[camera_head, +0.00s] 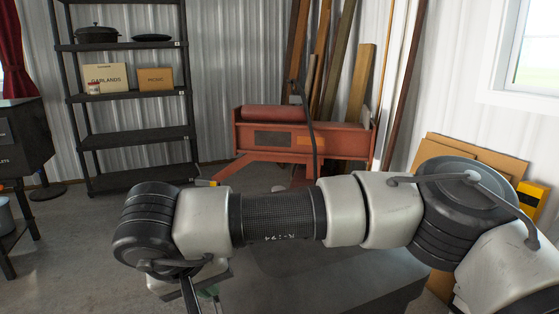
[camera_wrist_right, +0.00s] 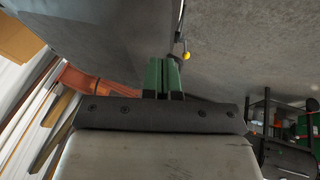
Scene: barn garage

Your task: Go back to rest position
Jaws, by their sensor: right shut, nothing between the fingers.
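My right arm spans the lower part of the head view from the right edge, with its elbow bent at the left. My right gripper (camera_wrist_right: 162,68) shows in the wrist view as two green fingers side by side, shut with nothing between them. It points over bare grey floor and touches nothing. My left gripper is not in view.
A black shelf (camera_head: 135,134) with a pot and boxes stands at the back left. A red machine (camera_head: 300,135) and leaning planks (camera_head: 360,85) stand at the back. Cardboard (camera_head: 480,155) leans at the right wall. A dark cabinet (camera_head: 25,140) is at left.

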